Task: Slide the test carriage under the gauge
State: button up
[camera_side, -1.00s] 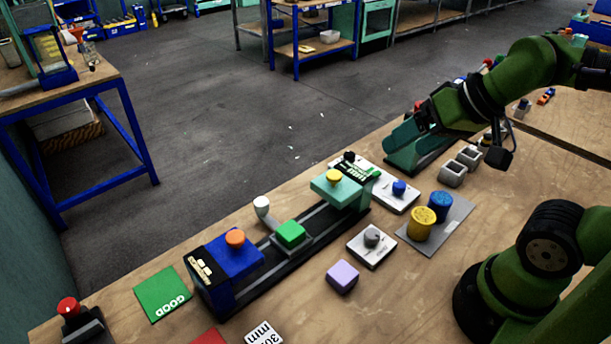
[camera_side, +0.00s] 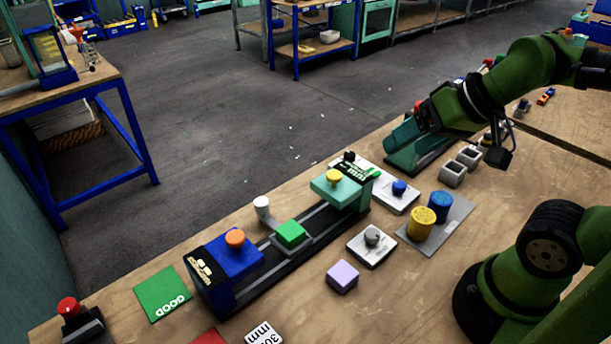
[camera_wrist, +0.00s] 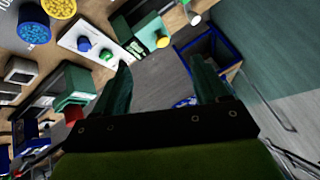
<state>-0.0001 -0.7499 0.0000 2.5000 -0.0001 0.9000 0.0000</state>
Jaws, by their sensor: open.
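The test carriage (camera_side: 291,237) carries a green block and has a white-knobbed handle (camera_side: 262,203) at its side. It sits on a dark rail (camera_side: 318,226), between a blue housing with an orange knob (camera_side: 235,239) and a teal head with a yellow knob (camera_side: 334,178). I cannot tell which of these is the gauge. The carriage is apart from the teal head and close to the blue housing. My gripper (camera_wrist: 158,68) is open and empty in the wrist view, away from the carriage, at the upper right of the side view.
A white plate with a blue knob (camera_side: 399,188) and yellow (camera_side: 421,224) and blue (camera_side: 440,205) cylinders stand right of the rail. A grey-knob box (camera_side: 372,238) and lilac block (camera_side: 342,276) lie in front. A green GOOD mat (camera_side: 163,294) lies left. A red button (camera_side: 69,307) stands nearby.

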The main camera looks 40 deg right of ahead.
jog(key=shift+a+f, duration=0.15)
jog(key=shift+f, duration=0.1)
jog(key=shift+c, duration=0.9)
jog(key=n+g+h, duration=0.2)
jog(key=n+g, duration=0.5)
jog(key=n, duration=0.6)
send_over(263, 201)
notch_tip(263, 201, down, 3)
notch_tip(263, 201, down, 16)
jog(key=shift+f, duration=0.2)
grip_shut()
